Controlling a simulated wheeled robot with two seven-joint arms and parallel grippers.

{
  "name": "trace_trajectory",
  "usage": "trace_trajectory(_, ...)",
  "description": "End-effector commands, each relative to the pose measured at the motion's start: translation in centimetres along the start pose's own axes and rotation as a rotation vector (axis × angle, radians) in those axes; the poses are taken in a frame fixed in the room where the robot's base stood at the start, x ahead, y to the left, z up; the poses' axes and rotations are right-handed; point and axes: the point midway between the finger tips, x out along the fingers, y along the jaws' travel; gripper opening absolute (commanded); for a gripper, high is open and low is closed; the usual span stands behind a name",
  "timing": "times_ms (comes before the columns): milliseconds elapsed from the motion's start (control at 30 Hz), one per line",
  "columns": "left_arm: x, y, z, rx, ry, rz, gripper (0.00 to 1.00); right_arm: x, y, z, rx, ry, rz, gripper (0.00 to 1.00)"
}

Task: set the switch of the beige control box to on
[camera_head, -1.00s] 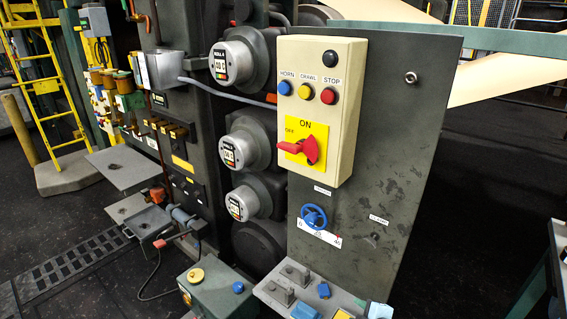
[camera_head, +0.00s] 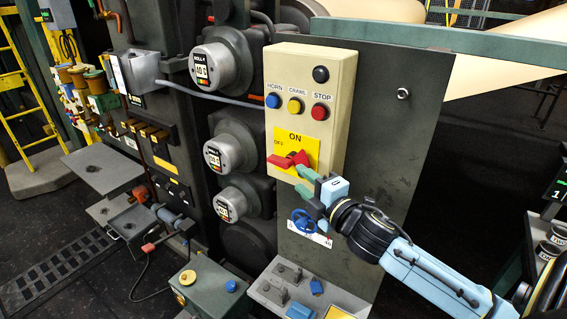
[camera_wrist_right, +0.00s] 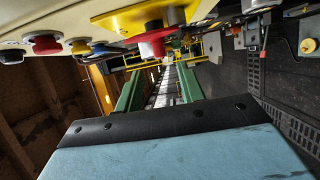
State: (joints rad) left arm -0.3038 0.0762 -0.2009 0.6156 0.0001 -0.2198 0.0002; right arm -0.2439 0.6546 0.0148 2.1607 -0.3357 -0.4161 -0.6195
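The beige control box (camera_head: 290,65) is mounted on the dark grey panel. Its red rotary switch (camera_head: 288,161) sits on a yellow plate (camera_head: 312,145) marked ON at the top and OFF at the left. The handle points left, toward OFF. My right gripper (camera_head: 303,181) is just below and right of the switch, its green fingers reaching toward it. In the right wrist view the gripper (camera_wrist_right: 160,76) has its fingers apart with nothing between the tips. The red switch (camera_wrist_right: 153,45) shows just beyond them; I cannot tell whether they touch. My left gripper is not in view.
Blue, yellow and red buttons (camera_head: 319,112) and a black knob (camera_head: 321,74) are above the switch. A blue handwheel (camera_head: 303,221) is below the box, close under my gripper. A grey ledge (camera_head: 262,290) with small parts juts out at the bottom.

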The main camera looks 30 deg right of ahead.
Motion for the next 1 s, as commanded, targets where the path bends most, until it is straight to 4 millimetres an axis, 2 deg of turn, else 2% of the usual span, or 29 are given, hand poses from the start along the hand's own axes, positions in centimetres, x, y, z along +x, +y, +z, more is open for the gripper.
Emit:
trace_trajectory(300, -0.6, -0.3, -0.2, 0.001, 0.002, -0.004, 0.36, 5.3, 0.2, 0.0, 0.001, 0.0, 0.003, 0.39)
trace_trajectory(500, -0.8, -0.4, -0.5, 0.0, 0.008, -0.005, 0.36, 7.6, 0.1, 0.0, 0.002, -0.001, 0.0, 0.39)
trace_trajectory(700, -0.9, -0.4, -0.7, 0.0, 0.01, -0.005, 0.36, 8.5, 0.0, 0.0, 0.0, 0.001, 0.0, 0.39)
trace_trajectory(967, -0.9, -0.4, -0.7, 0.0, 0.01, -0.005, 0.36, 8.5, 0.0, 0.0, 0.001, 0.001, -0.001, 0.39)
trace_trajectory(1000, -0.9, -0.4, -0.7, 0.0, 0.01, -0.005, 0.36, 8.5, 0.0, 0.0, 0.001, 0.001, -0.001, 0.34)
